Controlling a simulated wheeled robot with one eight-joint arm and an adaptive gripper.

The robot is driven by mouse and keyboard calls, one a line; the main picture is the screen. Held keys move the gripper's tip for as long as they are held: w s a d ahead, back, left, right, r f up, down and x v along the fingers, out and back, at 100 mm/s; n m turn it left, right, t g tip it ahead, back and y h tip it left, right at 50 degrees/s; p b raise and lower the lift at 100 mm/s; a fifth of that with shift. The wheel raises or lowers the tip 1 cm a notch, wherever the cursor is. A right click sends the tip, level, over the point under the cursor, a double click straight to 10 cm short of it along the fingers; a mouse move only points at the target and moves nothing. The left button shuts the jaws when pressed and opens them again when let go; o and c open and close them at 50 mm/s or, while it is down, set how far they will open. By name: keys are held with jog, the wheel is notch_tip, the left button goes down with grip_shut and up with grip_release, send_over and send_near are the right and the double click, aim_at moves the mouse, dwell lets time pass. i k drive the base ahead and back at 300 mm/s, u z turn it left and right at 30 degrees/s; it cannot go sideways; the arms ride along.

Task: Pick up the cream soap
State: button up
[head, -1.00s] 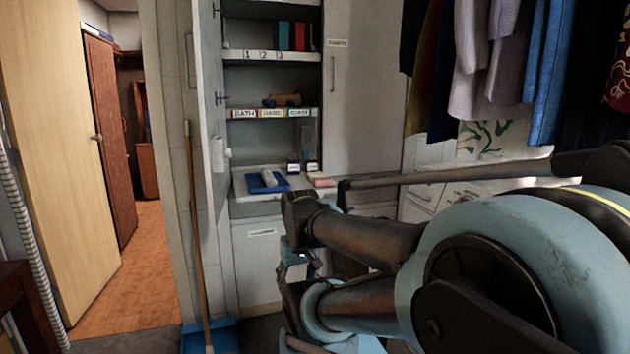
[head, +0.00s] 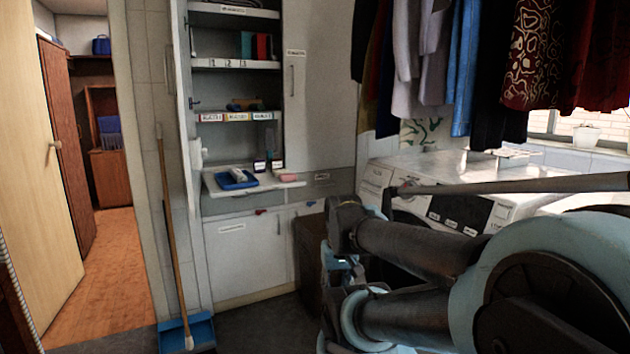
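A small pale, whitish item (head: 251,176) lies at the right side of a blue tray (head: 226,183) on the pull-out shelf of the wall cabinet. It is too small to tell whether it is the cream soap. A pink block (head: 285,176) lies to the right of the tray. My folded arm fills the lower right of the head view, well apart from the shelf in the picture. My gripper's fingers cannot be made out, so nothing shows whether they hold anything.
A broom (head: 172,220) and blue dustpan (head: 190,333) stand left of the cabinet. A brown box (head: 309,250) stands on the floor before the cabinet's right side. A white washing machine (head: 505,213) is at the right, with clothes hanging above. Some floor in front of the cabinet is clear.

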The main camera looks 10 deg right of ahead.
aim_at(276, 172)
jog(key=z, duration=0.3)
jog(key=k, duration=0.65)
jog(key=u, duration=0.35)
jog(key=i, duration=0.75)
jog(key=u, duration=0.5)
jog(key=i, duration=1.05)
jog(key=z, duration=0.75)
jog(key=i, duration=0.45)
jog(key=z, duration=0.35)
